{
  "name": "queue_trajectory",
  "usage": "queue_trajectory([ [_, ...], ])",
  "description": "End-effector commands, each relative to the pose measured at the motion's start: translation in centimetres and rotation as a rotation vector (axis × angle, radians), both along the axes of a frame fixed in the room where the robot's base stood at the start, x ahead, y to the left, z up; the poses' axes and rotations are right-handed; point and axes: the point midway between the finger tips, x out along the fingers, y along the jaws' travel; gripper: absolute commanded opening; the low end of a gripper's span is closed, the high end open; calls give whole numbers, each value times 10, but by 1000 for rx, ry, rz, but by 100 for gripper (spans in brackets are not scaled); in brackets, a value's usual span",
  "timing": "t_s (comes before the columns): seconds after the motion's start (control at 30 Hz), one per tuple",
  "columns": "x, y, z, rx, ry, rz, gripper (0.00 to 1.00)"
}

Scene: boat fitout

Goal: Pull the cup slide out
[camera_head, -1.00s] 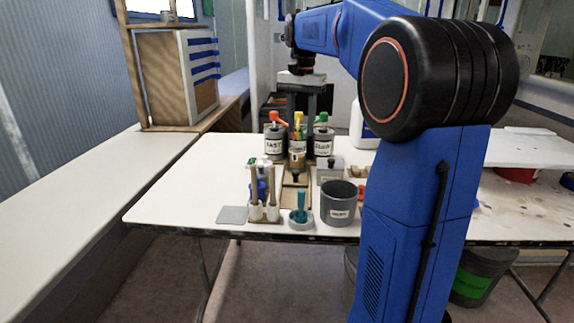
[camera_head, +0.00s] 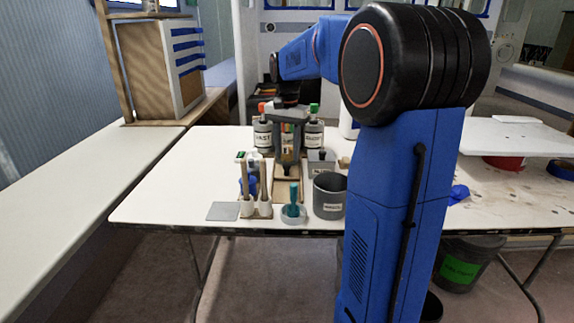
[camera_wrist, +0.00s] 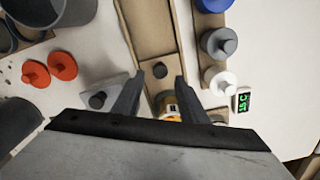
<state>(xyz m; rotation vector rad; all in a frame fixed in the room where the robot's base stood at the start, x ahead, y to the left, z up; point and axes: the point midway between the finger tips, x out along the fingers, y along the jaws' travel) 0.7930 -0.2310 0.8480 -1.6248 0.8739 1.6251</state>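A small cup with a yellow and white side (camera_wrist: 170,106) stands by the knob, partly hidden by my gripper. My gripper (camera_wrist: 159,79) is open and points down, with one finger on each side of the knob in the picture. I cannot tell whether the fingers touch it. In the head view my gripper (camera_head: 288,160) hangs over the track (camera_head: 288,194) and hides most of the slide.
Two labelled bottles (camera_head: 262,134) (camera_head: 314,134) stand behind. A grey labelled bin (camera_head: 329,196) is right of the track, and a teal-handled tool in a round dish (camera_head: 293,206) is in front. A wooden rack (camera_head: 257,205) stands left. The white table (camera_head: 150,195) is clear further left.

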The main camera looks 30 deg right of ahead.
Motion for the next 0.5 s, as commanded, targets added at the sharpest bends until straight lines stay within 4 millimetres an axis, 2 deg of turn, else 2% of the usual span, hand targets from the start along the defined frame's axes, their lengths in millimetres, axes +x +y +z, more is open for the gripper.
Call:
queue_trajectory([
  [0.03,0,0,-10,1,3,0,39],
  [0.2,0,0,-33,0,1,0,39],
  [0.5,0,0,-52,0,0,0,39],
])
